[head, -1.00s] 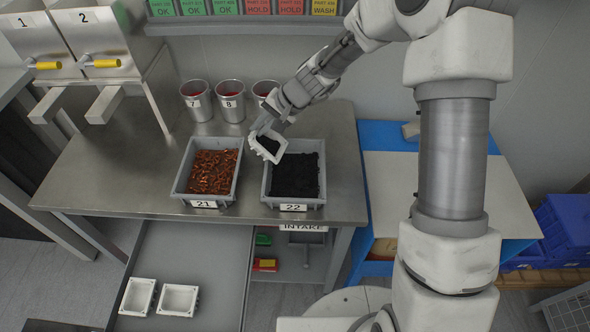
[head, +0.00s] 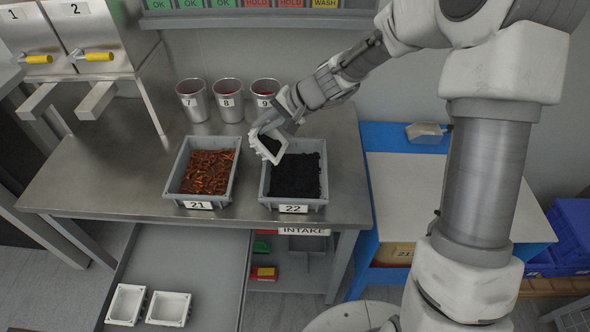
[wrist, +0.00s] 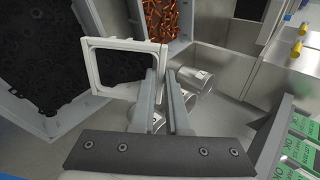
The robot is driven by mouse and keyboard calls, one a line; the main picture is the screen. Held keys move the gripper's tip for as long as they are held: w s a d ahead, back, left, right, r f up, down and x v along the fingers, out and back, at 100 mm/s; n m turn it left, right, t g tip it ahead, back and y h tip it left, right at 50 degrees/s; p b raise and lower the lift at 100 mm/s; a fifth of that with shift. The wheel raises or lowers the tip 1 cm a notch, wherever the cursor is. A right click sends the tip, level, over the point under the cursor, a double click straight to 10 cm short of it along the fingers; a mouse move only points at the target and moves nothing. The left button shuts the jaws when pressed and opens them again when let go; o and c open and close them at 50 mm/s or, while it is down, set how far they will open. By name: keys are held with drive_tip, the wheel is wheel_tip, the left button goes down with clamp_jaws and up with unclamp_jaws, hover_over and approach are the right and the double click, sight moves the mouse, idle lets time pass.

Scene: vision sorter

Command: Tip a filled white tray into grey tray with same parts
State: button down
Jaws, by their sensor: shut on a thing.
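My gripper (head: 268,128) is shut on a white tray (head: 281,152) at its rim. The white tray is steeply tilted over the back left part of grey tray 22 (head: 265,190), and its inside looks dark with black parts. Grey tray 22 holds a heap of black parts. In the wrist view my gripper (wrist: 165,78) has its fingers at the right side of the white tray (wrist: 91,75); dark parts show within its frame. Grey tray 21 (head: 172,184), left of 22, holds copper-coloured parts. I cannot tell whether parts are falling.
Two white trays (head: 108,311) (head: 150,315), seemingly empty, rest on a grey lower surface (head: 190,250) at the front left. Metal cups 7 (head: 193,106), 8 (head: 230,106) and 9 (head: 264,96) stand behind the grey trays. The steel table's left part is clear.

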drive_tip(key=shift+s+d+f+y+b, duration=0.1)
drive_tip(key=shift+d+f+y+b, duration=0.2)
drive_tip(key=shift+b, duration=0.8)
drive_tip(key=shift+s+d+r+t+y+b, duration=0.25)
drive_tip(key=shift+y+b, duration=0.25)
drive_tip(key=shift+b, duration=0.55)
drive_tip(key=shift+d+r+t+y+b, duration=0.15)
drive_tip(key=shift+d+t+y+b, duration=0.25)
drive_tip(key=shift+b, duration=0.6)
drive_tip(key=shift+s+d+r+y+b, duration=0.2)
drive_tip(key=shift+d+y+b, duration=0.5)
drive_tip(key=shift+b, duration=0.65)
drive_tip(key=shift+s+d+t+y+b, duration=0.25)
drive_tip(key=shift+d+y+b, duration=0.25)
drive_tip(key=shift+d, duration=0.15)
drive_tip(key=shift+s+d+t+y+b, duration=0.25)
drive_tip(key=shift+d+y+b, duration=0.2)
drive_tip(key=shift+d, duration=0.2)
drive_tip(key=shift+s+d+f+t+y+b, duration=0.15)
drive_tip(key=shift+d+y+b, duration=0.35)
drive_tip(key=shift+b, duration=0.8)
drive_tip(key=shift+s+d+t+y+b, duration=0.2)
drive_tip(key=shift+d+y+b, duration=0.35)
drive_tip(key=shift+b, duration=0.75)
drive_tip(key=shift+s+d+f+t+y+b, duration=0.15)
drive_tip(key=shift+d+y+b, duration=0.35)
drive_tip(key=shift+b, duration=0.8)
